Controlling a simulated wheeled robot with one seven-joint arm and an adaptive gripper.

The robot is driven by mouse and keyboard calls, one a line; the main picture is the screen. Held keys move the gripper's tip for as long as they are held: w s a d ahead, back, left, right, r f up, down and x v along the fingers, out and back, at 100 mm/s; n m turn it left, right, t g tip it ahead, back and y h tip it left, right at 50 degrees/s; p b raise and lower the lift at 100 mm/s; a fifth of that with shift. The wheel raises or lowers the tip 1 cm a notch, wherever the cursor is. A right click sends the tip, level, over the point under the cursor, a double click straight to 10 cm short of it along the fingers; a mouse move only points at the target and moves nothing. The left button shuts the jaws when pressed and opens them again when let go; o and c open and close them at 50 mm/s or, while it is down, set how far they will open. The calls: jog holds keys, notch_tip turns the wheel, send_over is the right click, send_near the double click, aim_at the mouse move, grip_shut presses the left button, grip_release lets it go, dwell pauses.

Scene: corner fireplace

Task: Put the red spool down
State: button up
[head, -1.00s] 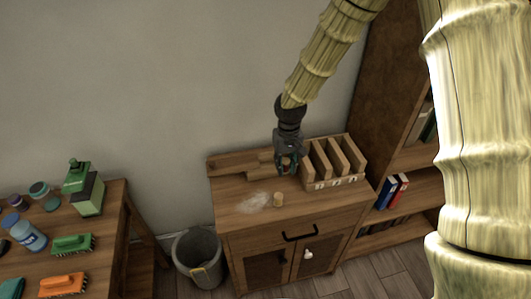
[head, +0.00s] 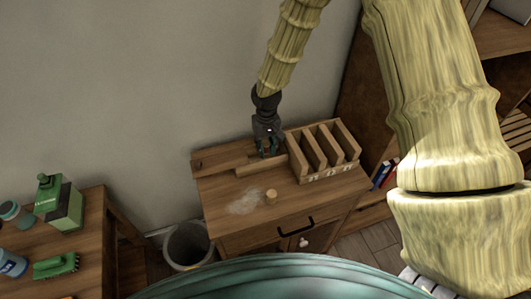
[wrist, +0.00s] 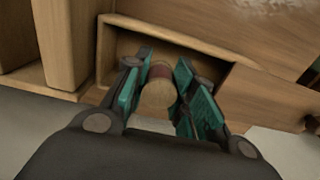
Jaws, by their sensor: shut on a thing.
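My gripper (head: 268,150) is at the back of the wooden cabinet's top, left of the slotted rack. In the wrist view my gripper (wrist: 163,62) has its teal-padded fingers on both sides of the red spool (wrist: 160,72). The spool has a pale round wooden end facing the camera and a dull red band behind it. It is over or inside a shallow wooden tray (wrist: 118,30); I cannot tell whether it touches the bottom. In the head view the fingers hide the spool.
The slotted rack (head: 302,170) stands close to the right of my gripper. A small wooden cylinder (head: 271,196) and a pale patch (head: 245,201) are on the cabinet top (head: 222,215) in front. A grey bin (head: 188,245) stands on the floor at left.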

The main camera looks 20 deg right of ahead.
aim_at(266, 153)
jog(key=shift+w+f, duration=0.2)
jog(key=shift+s+f, duration=0.25)
jog(key=shift+s, duration=0.15)
jog(key=shift+s+f+p, duration=0.15)
jog(key=shift+f+p, duration=0.15)
jog(key=shift+p, duration=0.05)
jog(key=f, duration=0.2)
jog(key=shift+w+f+p, duration=0.3)
jog(key=shift+w+f, duration=0.05)
jog(key=shift+s+r, duration=0.15)
jog(key=shift+s, duration=0.05)
jog(key=shift+f, duration=0.2)
jog(key=o, duration=0.8)
jog(key=shift+w, duration=0.1)
jog(key=shift+c, duration=0.2)
jog(key=shift+r, duration=0.2)
